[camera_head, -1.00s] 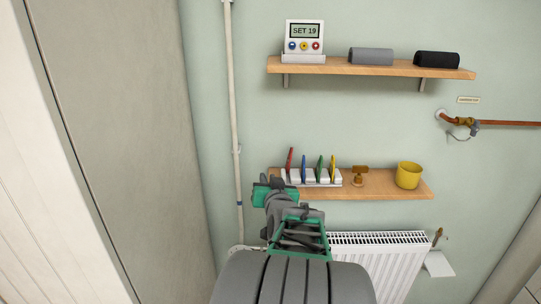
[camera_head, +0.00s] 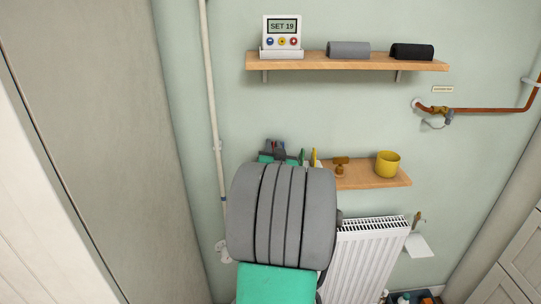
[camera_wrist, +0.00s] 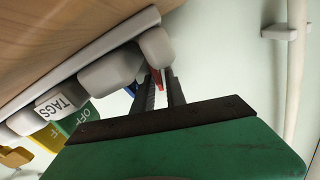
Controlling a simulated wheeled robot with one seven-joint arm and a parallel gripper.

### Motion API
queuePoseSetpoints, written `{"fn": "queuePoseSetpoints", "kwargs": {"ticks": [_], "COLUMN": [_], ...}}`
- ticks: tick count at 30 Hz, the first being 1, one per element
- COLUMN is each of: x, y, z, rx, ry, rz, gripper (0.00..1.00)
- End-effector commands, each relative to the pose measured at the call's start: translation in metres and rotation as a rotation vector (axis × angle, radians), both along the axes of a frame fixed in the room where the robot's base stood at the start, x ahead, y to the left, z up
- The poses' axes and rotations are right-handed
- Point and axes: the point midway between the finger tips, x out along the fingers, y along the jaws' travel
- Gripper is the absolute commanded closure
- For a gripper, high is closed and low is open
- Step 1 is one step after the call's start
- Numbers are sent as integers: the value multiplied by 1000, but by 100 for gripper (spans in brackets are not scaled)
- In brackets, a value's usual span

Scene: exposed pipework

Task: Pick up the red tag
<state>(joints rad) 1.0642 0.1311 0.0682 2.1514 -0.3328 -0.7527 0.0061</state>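The red tag (camera_wrist: 158,80) is seen nearly edge-on in the wrist view, between the two dark fingers of my gripper (camera_wrist: 161,88). The fingers stand apart on either side of it, with pale wall showing in the gap. The tag is by the end blocks of the white rack labelled TAGS (camera_wrist: 62,104). In the head view a bit of red shows between the fingertips of my gripper (camera_head: 275,147); my arm hides most of the rack. The green tag (camera_wrist: 76,120) and yellow tag (camera_wrist: 48,138) stand farther along the rack.
The lower wooden shelf (camera_head: 365,178) also holds a brown valve-like piece (camera_head: 340,166) and a yellow cup (camera_head: 387,164). The upper shelf (camera_head: 320,61) is above. A vertical white pipe (camera_head: 213,120) runs left of the arm. A radiator (camera_head: 368,260) is below.

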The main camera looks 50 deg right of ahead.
Motion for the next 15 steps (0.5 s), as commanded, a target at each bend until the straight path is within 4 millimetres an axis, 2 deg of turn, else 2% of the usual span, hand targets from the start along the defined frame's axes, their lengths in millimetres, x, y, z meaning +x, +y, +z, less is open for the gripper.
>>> {"fn": "queuePoseSetpoints", "kwargs": {"ticks": [1, 7, 15], "x": [0, 0, 0], "y": [0, 0, 0], "z": [0, 0, 0], "rx": [1, 1, 1], "ry": [1, 1, 1], "rz": [0, 0, 0], "gripper": [84, 100, 100]}}
